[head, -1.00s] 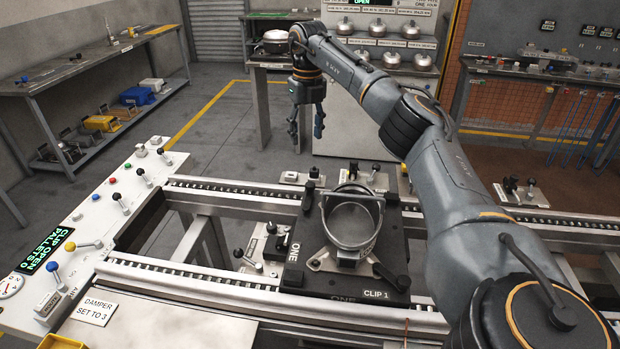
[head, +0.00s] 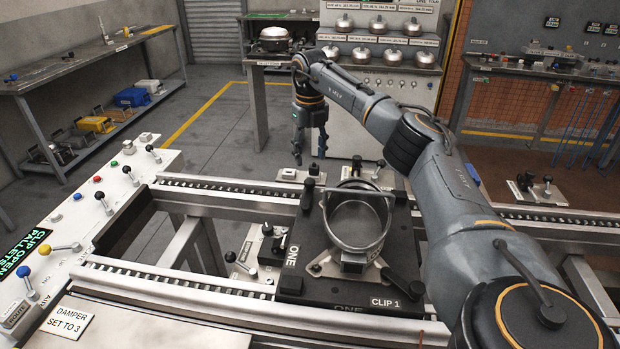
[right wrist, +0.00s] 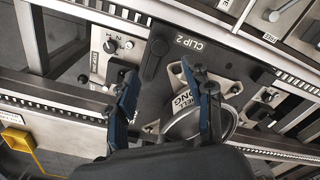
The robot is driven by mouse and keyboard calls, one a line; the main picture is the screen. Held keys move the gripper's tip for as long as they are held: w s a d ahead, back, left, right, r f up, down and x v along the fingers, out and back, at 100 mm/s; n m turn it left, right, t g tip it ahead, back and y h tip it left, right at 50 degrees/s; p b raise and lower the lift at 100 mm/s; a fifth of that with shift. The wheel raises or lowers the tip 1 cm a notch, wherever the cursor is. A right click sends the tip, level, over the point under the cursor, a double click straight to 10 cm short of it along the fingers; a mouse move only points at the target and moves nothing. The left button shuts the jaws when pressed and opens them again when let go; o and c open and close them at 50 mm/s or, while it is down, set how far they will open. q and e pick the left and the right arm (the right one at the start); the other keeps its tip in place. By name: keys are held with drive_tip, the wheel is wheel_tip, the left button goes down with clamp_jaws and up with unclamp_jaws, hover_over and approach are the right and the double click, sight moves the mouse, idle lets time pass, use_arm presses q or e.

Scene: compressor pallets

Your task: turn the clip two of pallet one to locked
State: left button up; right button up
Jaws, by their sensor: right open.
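Pallet one (head: 305,240) is a dark plate with ONE labels on the conveyor rails. A round grey pot-like part (head: 357,225) with a raised hoop sits on it. The CLIP 2 label shows in the right wrist view, beside the black lever of clip two (right wrist: 154,60). That lever appears to be the upright one at the pallet's back left corner (head: 307,194). My right gripper (head: 310,156) is open and empty, above and behind the pallet. Its fingers (right wrist: 165,82) point toward the lever but appear apart from it. My left gripper is not in view.
The clip one lever (head: 402,284) is at the pallet's front right. A control panel (head: 85,215) with levers and a CLIP OPEN display stands at left. Small lever blocks (head: 245,255) sit beside the pallet. A rack of metal pots (head: 375,55) stands behind.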

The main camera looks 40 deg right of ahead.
sight(310, 181)
wheel_tip(310, 181, down, 8)
drive_tip(key=shift+w+d+f, duration=0.1)
drive_tip(key=shift+f, duration=0.15)
clamp_jaws()
